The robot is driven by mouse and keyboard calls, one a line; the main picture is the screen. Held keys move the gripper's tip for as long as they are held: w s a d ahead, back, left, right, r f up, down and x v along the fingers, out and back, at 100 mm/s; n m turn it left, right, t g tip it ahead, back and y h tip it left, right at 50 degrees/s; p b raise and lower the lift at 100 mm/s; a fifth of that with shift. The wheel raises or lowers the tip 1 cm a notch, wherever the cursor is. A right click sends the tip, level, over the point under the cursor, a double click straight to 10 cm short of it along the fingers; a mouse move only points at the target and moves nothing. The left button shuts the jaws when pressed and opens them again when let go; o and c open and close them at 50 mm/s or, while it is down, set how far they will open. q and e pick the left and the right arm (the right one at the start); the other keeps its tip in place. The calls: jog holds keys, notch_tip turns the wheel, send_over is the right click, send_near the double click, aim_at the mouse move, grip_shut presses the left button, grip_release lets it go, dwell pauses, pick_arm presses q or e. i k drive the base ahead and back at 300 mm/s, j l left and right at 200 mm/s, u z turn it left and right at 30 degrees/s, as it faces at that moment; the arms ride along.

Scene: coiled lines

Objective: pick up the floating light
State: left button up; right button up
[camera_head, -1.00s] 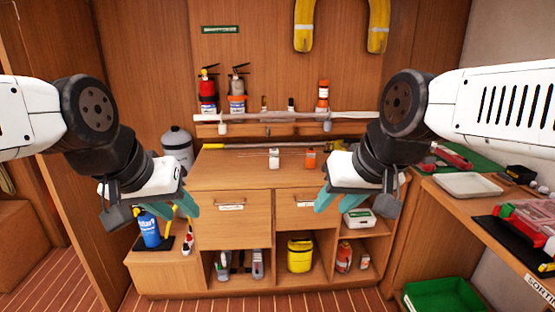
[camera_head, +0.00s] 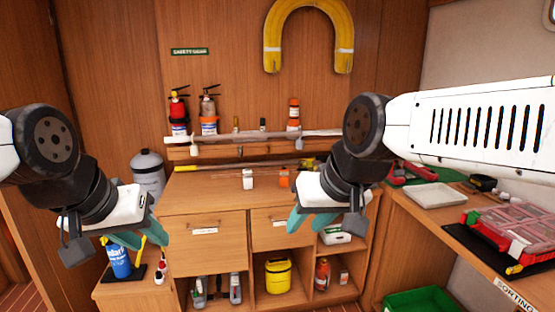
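I cannot tell for sure which item is the floating light. An orange and white cylinder (camera_head: 293,114) stands upright on the wall shelf. A small orange item (camera_head: 284,179) sits on the counter beside a white one. An orange-red rounded object (camera_head: 322,274) is in the lower right cubby. My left gripper (camera_head: 140,240) is open, with its teal fingers apart, in front of the blue canister at the left. My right gripper (camera_head: 310,222) is open and empty in front of the right drawer, apart from all these items.
A wooden cabinet (camera_head: 205,259) stands ahead, with a yellow container (camera_head: 278,275) in its middle cubby. Fire extinguishers (camera_head: 178,104) are on the shelf. A blue canister (camera_head: 119,260) stands at the left. A side bench at the right holds a tray (camera_head: 436,195) and a red organizer (camera_head: 510,225).

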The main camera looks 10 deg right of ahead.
aim_at(294, 121)
jog(key=i+l+u, duration=0.1)
jog(key=i, duration=0.4)
jog(key=i+l+u, duration=0.15)
jog(key=i+l, duration=0.2)
jog(key=i, duration=0.15)
jog(key=i+l+u, duration=0.1)
jog(key=i+l, duration=0.2)
jog(key=i, duration=0.15)
jog(key=i+l+u, duration=0.1)
jog(key=i+l, duration=0.2)
jog(key=i, duration=0.2)
